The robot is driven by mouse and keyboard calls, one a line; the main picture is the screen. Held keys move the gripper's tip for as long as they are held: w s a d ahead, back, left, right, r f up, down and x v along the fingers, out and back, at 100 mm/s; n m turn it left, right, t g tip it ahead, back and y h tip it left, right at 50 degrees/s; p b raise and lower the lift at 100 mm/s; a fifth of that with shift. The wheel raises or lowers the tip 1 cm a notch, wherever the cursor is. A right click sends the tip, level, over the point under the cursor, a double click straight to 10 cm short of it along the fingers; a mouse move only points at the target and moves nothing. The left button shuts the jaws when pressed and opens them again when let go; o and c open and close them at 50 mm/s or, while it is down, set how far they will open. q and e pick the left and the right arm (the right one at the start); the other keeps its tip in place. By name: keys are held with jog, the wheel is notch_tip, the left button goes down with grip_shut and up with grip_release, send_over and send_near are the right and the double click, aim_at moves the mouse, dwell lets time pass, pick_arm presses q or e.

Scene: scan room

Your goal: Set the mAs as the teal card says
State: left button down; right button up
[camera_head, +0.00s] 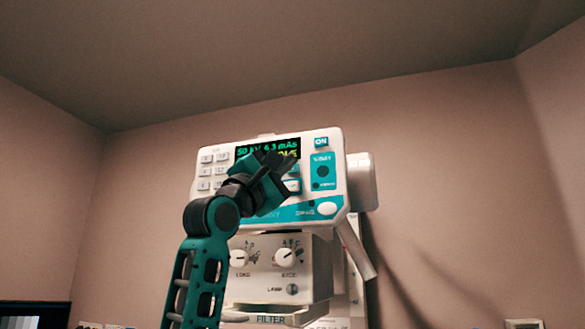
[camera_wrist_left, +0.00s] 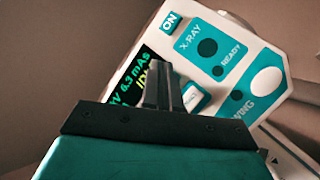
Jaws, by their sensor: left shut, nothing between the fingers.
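The white and teal console (camera_head: 270,213) is mounted in the middle of the head view. Its dark display (camera_head: 268,146) reads 50 kV and 6.3 mAs in green, with yellow text below partly hidden by my gripper. The left wrist view also shows this display (camera_wrist_left: 130,80) with 6.3 mAs. A white key (camera_wrist_left: 193,97) sits beside the fingers, partly covered. My left gripper (camera_head: 283,160) is shut and empty, its fingertips in front of the display's lower right part; contact cannot be told. I cannot make out a teal instruction card. My right gripper is not in view.
Several white keys (camera_head: 213,171) are left of the display. The teal X-RAY panel (camera_head: 322,171) and ON label (camera_head: 321,142) are at the right. Below is a white box with knobs (camera_head: 287,257) and a FILTER label (camera_head: 270,320). The wall on both sides is bare.

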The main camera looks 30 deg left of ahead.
pick_arm(q)
jog(key=shift+w, duration=0.1)
dwell(0.3)
jog(key=shift+w+a+y, duration=0.1)
jog(key=shift+w+y, duration=0.2)
jog(key=shift+w, duration=0.05)
jog(key=shift+w+a, duration=0.1)
jog(key=shift+w, duration=0.25)
dwell(0.6)
jog(key=shift+s, duration=0.15)
jog(key=shift+s+d+b, duration=0.2)
jog(key=shift+s+b, duration=0.25)
jog(key=shift+s, duration=0.15)
jog(key=shift+s+d+b, duration=0.2)
jog(key=shift+s+b, duration=0.15)
jog(key=shift+s, duration=0.45)
jog(key=shift+s+d+b, duration=0.15)
jog(key=shift+s+b, duration=0.25)
jog(key=shift+s, duration=0.45)
jog(key=shift+s+d+b, duration=0.2)
jog(key=shift+s+b, duration=0.15)
jog(key=shift+s, duration=0.45)
